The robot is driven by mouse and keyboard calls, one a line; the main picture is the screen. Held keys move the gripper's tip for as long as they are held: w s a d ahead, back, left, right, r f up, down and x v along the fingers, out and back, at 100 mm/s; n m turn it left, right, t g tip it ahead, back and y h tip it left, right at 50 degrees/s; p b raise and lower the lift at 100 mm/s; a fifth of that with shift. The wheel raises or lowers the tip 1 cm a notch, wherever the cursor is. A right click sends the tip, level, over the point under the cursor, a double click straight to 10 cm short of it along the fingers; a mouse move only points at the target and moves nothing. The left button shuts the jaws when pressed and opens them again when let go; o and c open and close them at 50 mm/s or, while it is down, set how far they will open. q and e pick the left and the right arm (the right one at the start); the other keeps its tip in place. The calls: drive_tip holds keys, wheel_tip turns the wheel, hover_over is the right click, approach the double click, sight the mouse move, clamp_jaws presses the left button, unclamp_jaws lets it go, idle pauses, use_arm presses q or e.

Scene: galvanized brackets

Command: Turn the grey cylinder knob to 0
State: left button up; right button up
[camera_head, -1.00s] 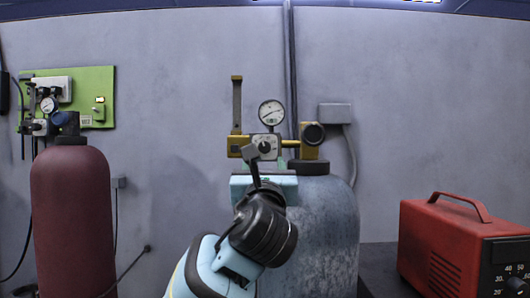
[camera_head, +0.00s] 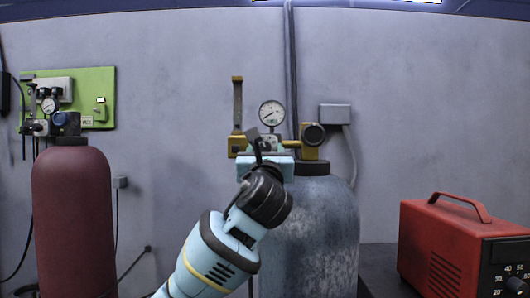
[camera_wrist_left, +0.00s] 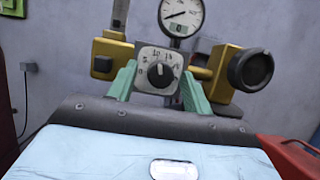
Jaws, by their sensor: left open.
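The grey cylinder (camera_head: 325,230) stands in the middle of the head view with a brass regulator on top. Its knob (camera_wrist_left: 159,73) is black on a pale square dial plate in the left wrist view, with its white pointer roughly upward. The dial's small numbers are hard to read. My left gripper (camera_wrist_left: 158,82) is open, its green fingers either side of the dial plate; whether they touch it I cannot tell. In the head view my left gripper (camera_head: 268,146) hides the dial. My right gripper is not in view.
A round gauge (camera_head: 271,113) sits above the dial, with a black round fitting (camera_head: 313,134) to its right and an upright brass piece (camera_head: 237,105) to its left. A dark red cylinder (camera_head: 73,220) stands at left, a red box (camera_head: 445,245) at right.

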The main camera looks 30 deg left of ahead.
use_arm(q)
drive_tip(key=c, duration=1)
drive_tip(key=shift+o, duration=0.2)
drive_tip(key=shift+n+y, duration=0.3)
drive_tip(key=shift+n, duration=0.2)
drive_tip(key=n+g+y, duration=0.1)
drive_tip(key=n, duration=0.1)
drive_tip(key=n+g+y, duration=0.1)
drive_tip(key=n, duration=0.2)
drive_tip(key=shift+d, duration=0.2)
drive_tip(key=n+g, duration=0.1)
drive_tip(key=n, duration=0.2)
drive_tip(key=n+g+y, duration=0.1)
drive_tip(key=n, duration=0.2)
drive_tip(key=shift+w+d+r+g, duration=0.1)
drive_tip(key=shift+w+g, duration=0.05)
drive_tip(key=shift+g, duration=0.25)
drive_tip(key=n+g, duration=0.2)
drive_tip(key=n, duration=0.3)
drive_tip(key=shift+d+r, duration=0.1)
drive_tip(key=shift+r+n+g, duration=0.1)
drive_tip(key=shift+n+g, duration=0.6)
drive_tip(key=shift+n, duration=1.1)
